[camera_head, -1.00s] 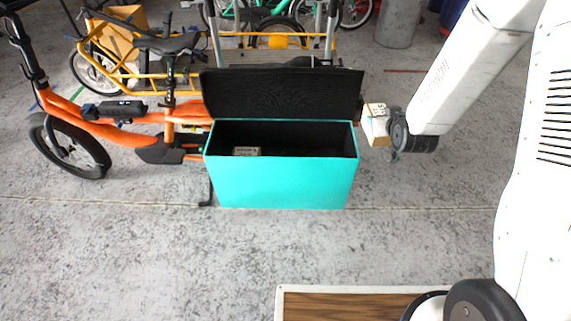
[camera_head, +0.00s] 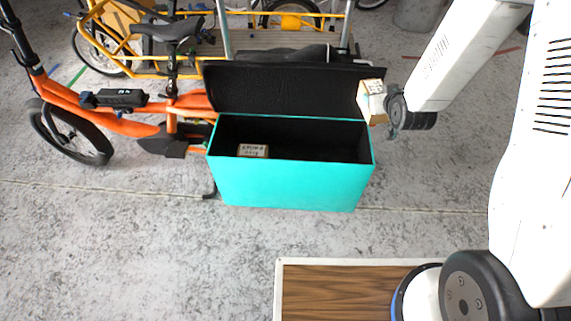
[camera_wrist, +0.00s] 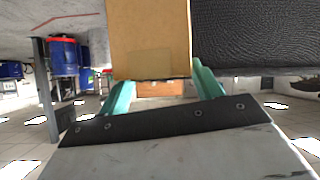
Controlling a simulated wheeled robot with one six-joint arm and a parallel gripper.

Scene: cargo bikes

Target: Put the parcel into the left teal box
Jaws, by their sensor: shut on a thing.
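The parcel, a small tan cardboard box (camera_head: 372,101), is held by my gripper (camera_head: 388,106) at the right end of the teal box, by the upper right corner of its raised lid. In the wrist view the parcel (camera_wrist: 148,38) fills the upper middle, between the two teal fingers of my gripper (camera_wrist: 152,88). The teal box (camera_head: 290,183) stands open on the orange bike, its black lid (camera_head: 290,90) tipped back. The lid's dark surface (camera_wrist: 255,35) is right of the parcel in the wrist view. Only one teal box is in view.
Another small parcel (camera_head: 253,151) lies inside the teal box near its left end; the rest of the inside looks empty. An orange cargo bike (camera_head: 130,122) stands to the left. A yellow bike (camera_head: 100,40) is behind. Open floor (camera_head: 130,250) lies in front.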

